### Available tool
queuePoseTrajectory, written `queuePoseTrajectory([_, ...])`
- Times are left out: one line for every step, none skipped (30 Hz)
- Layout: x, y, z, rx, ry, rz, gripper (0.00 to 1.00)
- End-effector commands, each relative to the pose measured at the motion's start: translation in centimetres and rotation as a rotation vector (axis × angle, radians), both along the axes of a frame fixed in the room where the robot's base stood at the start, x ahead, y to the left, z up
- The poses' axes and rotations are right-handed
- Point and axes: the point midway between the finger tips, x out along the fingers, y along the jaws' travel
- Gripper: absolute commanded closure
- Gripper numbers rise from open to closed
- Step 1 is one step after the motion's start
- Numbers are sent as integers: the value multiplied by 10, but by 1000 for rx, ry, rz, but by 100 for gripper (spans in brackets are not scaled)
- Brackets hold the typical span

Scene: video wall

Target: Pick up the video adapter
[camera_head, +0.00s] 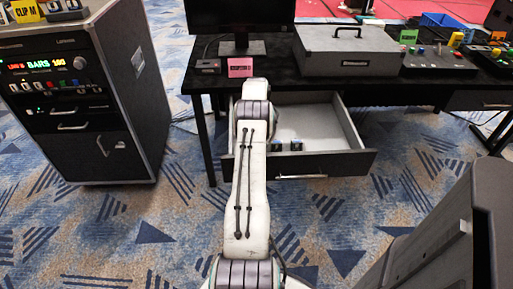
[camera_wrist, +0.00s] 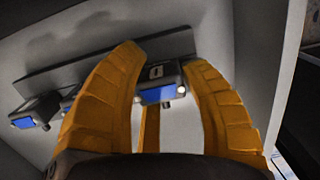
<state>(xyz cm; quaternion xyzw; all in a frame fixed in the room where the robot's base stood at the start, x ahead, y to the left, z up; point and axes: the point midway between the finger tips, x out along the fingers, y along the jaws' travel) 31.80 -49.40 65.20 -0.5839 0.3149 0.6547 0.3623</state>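Small dark adapters with blue faces lie in the open drawer (camera_head: 338,115) of the black desk. In the wrist view one adapter (camera_wrist: 158,92) sits between the orange fingers of my gripper (camera_wrist: 163,62), with a light mark on its top. A second adapter (camera_wrist: 36,112) lies to the left, outside the fingers, and another is partly hidden behind the left finger. In the head view two adapters (camera_head: 296,146) (camera_head: 275,146) show near the drawer front. My gripper is open around the middle adapter; I cannot tell whether a finger touches it. The head view hides my gripper behind my arm.
The drawer walls close in around my gripper. On the desk (camera_head: 380,92) stand a monitor (camera_head: 240,22), a pink card (camera_head: 240,67), a grey case (camera_head: 350,52) and control panels (camera_head: 428,60). A black equipment rack (camera_head: 130,95) stands at left. Patterned carpet lies in front.

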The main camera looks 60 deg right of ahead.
Motion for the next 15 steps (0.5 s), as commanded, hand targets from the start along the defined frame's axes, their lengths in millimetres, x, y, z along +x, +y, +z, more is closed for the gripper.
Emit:
queuePoseTrajectory([0, 0, 0, 0, 0, 0, 65])
queuePoseTrajectory([0, 0, 0, 0, 0, 0, 68])
queuePoseTrajectory([0, 0, 0, 0, 0, 0, 71])
queuePoseTrajectory([0, 0, 0, 0, 0, 0, 74])
queuePoseTrajectory([0, 0, 0, 0, 0, 0, 77])
queuePoseTrajectory([0, 0, 0, 0, 0, 0, 80])
queuePoseTrajectory([0, 0, 0, 0, 0, 0, 83])
queuePoseTrajectory([0, 0, 0, 0, 0, 0, 86])
queuePoseTrajectory([0, 0, 0, 0, 0, 0, 89])
queuePoseTrajectory([0, 0, 0, 0, 0, 0, 92])
queuePoseTrajectory([0, 0, 0, 0, 0, 0, 95])
queuePoseTrajectory([0, 0, 0, 0, 0, 0, 98])
queuePoseTrajectory([0, 0, 0, 0, 0, -1, 100])
queuePoseTrajectory([0, 0, 0, 1, 1, -1, 100])
queuePoseTrajectory([0, 0, 0, 1, 1, -1, 100])
